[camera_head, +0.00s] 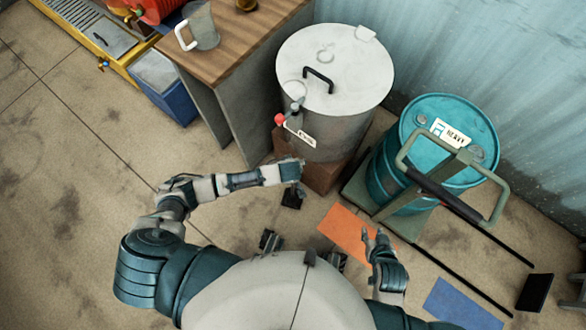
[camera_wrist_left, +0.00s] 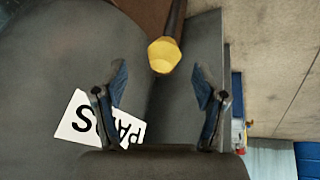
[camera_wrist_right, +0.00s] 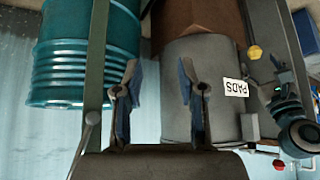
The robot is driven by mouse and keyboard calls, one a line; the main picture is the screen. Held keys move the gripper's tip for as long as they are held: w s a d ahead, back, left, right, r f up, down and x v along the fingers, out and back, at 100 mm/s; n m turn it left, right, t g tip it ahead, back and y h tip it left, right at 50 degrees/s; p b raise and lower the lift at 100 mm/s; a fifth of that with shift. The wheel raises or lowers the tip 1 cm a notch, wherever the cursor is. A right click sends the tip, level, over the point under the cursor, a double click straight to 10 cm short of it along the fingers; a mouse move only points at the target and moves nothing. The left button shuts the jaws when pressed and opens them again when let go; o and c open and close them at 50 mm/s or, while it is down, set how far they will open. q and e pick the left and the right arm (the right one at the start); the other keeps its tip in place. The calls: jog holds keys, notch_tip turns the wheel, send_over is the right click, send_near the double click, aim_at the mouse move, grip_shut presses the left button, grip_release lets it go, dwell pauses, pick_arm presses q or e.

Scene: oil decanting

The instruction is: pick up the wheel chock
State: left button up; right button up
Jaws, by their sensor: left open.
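I cannot identify the wheel chock for certain. A black block (camera_head: 535,292) lies on the floor at the far right of the head view and may be it. My left gripper (camera_head: 296,190) is in front of the grey bin's base, far from that block; in its wrist view its fingers (camera_wrist_left: 160,95) are apart with nothing between the tips. A small yellow faceted piece (camera_wrist_left: 165,55) shows beyond them. My right gripper (camera_head: 375,240) is over the floor by the orange mat, left of the block; its fingers (camera_wrist_right: 160,85) are apart and empty.
The grey bin (camera_head: 345,125) with a white lid stands on a brown base. A teal drum (camera_head: 383,175) stands right of it, behind a green handled frame (camera_head: 424,165). Orange (camera_head: 342,226) and blue (camera_head: 462,304) mats lie on the floor. A wooden bench (camera_head: 245,45) stands left.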

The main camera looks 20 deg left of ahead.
pick_arm(q)
jog(key=x, duration=0.1)
jog(key=b+x, duration=0.1)
jog(key=x, duration=0.1)
jog(key=b+x, duration=0.1)
jog(key=x, duration=0.1)
jog(key=shift+s+a+f, duration=0.1)
jog(key=shift+s+f, duration=0.1)
jog(key=shift+s, duration=0.1)
jog(key=shift+w, duration=0.1)
grip_shut()
pick_arm(e)
jog(key=w+a+r+t+y, duration=0.1)
jog(key=w+a+r+t, duration=0.1)
jog(key=w+r+t, duration=0.2)
jog(key=w+t, duration=0.1)
jog(key=w, duration=0.1)
jog(key=shift+w+a, duration=0.35)
jog(key=shift+w, duration=0.05)
